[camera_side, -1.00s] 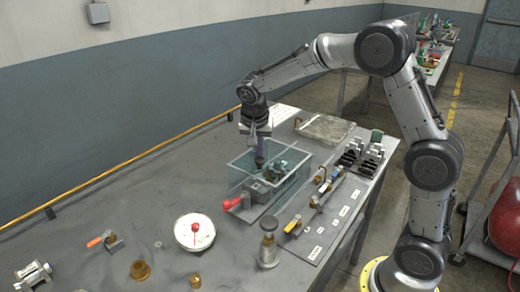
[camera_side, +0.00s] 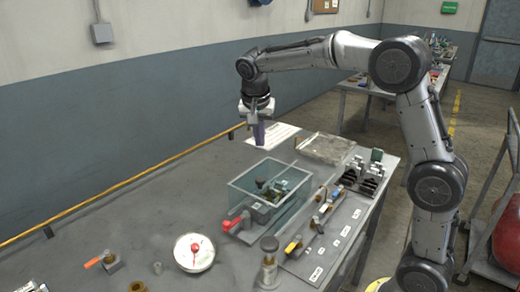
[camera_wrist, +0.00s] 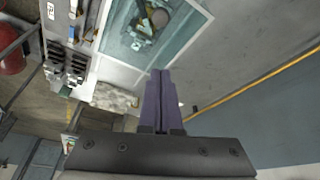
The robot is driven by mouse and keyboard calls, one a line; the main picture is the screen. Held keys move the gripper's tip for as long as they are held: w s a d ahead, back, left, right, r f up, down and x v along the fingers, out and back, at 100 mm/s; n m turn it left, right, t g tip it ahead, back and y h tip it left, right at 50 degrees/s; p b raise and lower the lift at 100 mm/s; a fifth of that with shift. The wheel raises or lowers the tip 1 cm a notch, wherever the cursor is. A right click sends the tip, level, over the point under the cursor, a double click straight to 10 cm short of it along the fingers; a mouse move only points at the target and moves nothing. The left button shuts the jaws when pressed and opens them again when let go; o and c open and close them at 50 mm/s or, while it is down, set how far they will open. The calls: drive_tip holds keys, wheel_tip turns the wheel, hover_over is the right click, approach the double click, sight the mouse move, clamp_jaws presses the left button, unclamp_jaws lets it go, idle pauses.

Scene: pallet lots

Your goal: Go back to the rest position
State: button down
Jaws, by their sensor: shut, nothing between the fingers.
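My gripper (camera_side: 259,139) hangs above the table, up and behind the clear bin in the side view. Its purple fingers are together and hold nothing; the closed fingers also show in the wrist view (camera_wrist: 160,75). The clear bin (camera_side: 238,190) stands on the table below with several metal parts inside, and its corner shows at the top of the wrist view (camera_wrist: 190,45). My gripper is clear of the bin and touches nothing.
A red-handled valve (camera_side: 238,220) sits at the front of the bin. A labelled board (camera_side: 325,238) with parts lies right of the bin. Air around my gripper is free.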

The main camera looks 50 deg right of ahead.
drive_tip(key=s+a+r+n+t+y, duration=0.1)
drive_tip(key=s+a+r, duration=0.1)
drive_tip(key=s+r, duration=0.35)
drive_tip(key=s+a+r+n+t, duration=0.1)
drive_tip(key=s+a+r+t, duration=0.15)
drive_tip(key=s, duration=0.55)
drive_tip(key=s+a+f+n+y, duration=0.1)
drive_tip(key=s+a+f+n, duration=0.1)
drive_tip(key=s+f+n, duration=0.3)
drive_tip(key=s+a+f+n+y, duration=0.1)
drive_tip(key=s+a+f+n, duration=0.2)
drive_tip(key=s, duration=0.7)
wheel_tip(320, 180, down, 2)
drive_tip(key=n, duration=0.2)
drive_tip(key=shift+s+n+y, duration=0.25)
drive_tip(key=shift+n+y, duration=0.05)
